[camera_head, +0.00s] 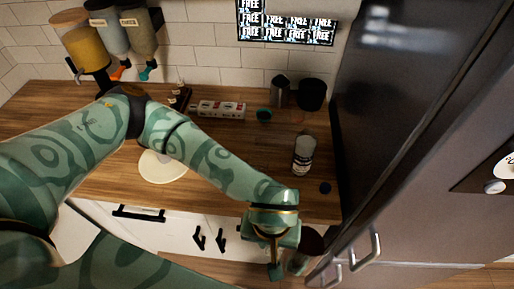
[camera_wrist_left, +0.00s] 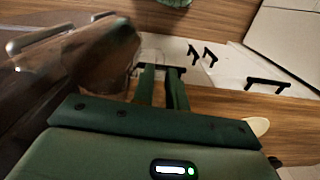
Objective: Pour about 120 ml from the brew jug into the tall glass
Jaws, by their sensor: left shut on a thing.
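The brew jug (camera_head: 312,240), clear with dark brown liquid in it, is beyond the counter's front edge, low in the head view. It also shows, blurred, in the left wrist view (camera_wrist_left: 112,52), just left of the fingers. My left gripper (camera_head: 282,264) is beside the jug; in the left wrist view its fingers (camera_wrist_left: 161,72) are close together at what looks like the jug's clear handle. The gripper is shut on the jug, which it holds off the counter. I cannot make out the tall glass. My right gripper is out of view.
A labelled bottle (camera_head: 303,156) and a small dark lid (camera_head: 325,188) are at the counter's right. The fridge (camera_head: 430,130) closes off the right side.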

